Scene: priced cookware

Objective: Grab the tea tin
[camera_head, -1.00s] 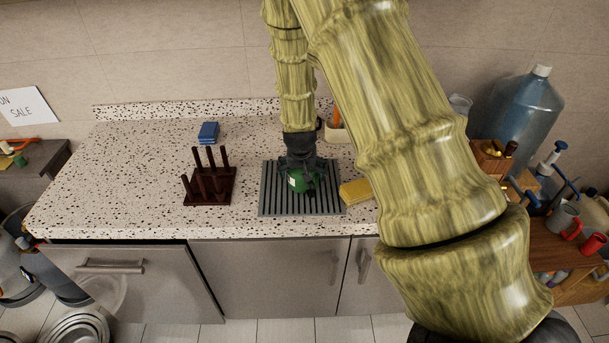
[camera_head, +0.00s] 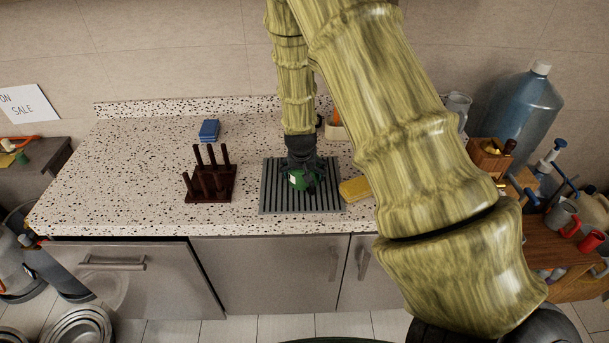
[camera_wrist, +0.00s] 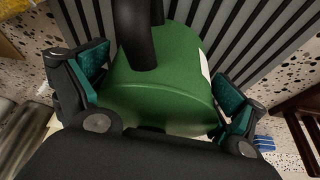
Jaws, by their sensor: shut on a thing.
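The green tea tin (camera_head: 297,181), with a white label, is on or just above the grey ribbed mat (camera_head: 269,198) on the speckled counter. I cannot tell whether it touches the mat. My gripper (camera_head: 301,178) comes down from above and is shut on the tin. In the wrist view the tin (camera_wrist: 165,85) fills the middle, with teal finger pads of my gripper (camera_wrist: 160,90) on its left and right sides.
A dark peg rack (camera_head: 209,184) stands left of the mat. A yellow sponge (camera_head: 355,189) lies close to its right. A blue sponge stack (camera_head: 208,130) lies farther back. A large water bottle (camera_head: 524,105) stands at the right.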

